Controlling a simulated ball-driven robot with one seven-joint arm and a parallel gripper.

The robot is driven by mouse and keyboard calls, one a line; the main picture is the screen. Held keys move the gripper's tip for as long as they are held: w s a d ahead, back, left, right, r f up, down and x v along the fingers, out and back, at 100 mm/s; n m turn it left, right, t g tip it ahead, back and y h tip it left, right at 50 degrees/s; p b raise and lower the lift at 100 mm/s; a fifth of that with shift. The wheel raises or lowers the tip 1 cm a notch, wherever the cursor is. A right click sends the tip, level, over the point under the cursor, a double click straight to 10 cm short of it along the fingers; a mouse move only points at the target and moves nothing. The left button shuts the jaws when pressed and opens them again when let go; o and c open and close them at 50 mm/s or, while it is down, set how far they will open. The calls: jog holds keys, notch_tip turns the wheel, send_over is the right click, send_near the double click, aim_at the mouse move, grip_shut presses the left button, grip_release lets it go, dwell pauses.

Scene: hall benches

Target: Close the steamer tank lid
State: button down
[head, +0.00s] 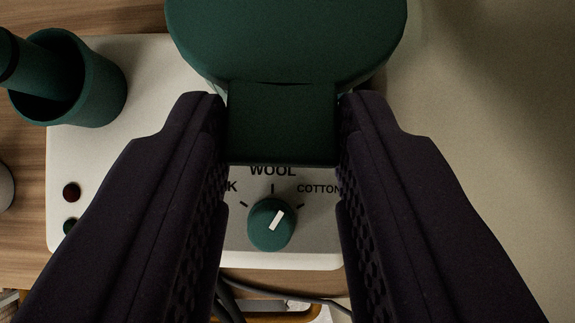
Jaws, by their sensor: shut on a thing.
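The steamer (150,200) is a white box with a grey front panel. The tank lid (288,40) is dark green and rounded, at the top middle of the head view. A flat rectangular tab (282,125) sticks out from the lid toward me. My gripper (284,108) has one black finger on each side of this tab and is shut on it. The lid hides the tank beneath, and I cannot tell from this angle how far open it is.
A green dial (271,224) with a white pointer sits below the tab, among fabric labels. A hollow green cylinder (98,85) stands at the left, with two small buttons (71,192) lower down. Dark cables (232,297) run below the steamer. The wooden bench (22,215) shows at left.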

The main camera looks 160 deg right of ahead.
jog(key=shift+s+a+f+b, duration=0.15)
jog(key=shift+f+b, duration=0.15)
jog(key=shift+f, duration=0.45)
jog(key=shift+s+d+f+b, duration=0.15)
jog(key=shift+f+b, duration=0.15)
jog(key=shift+f, duration=0.4)
jog(key=shift+a, duration=0.1)
jog(key=c, duration=1.2)
grip_release()
jog(key=o, duration=0.4)
jog(key=shift+w+a, duration=0.1)
jog(key=shift+w, duration=0.05)
jog(key=shift+o, duration=0.2)
jog(key=shift+r, duration=0.1)
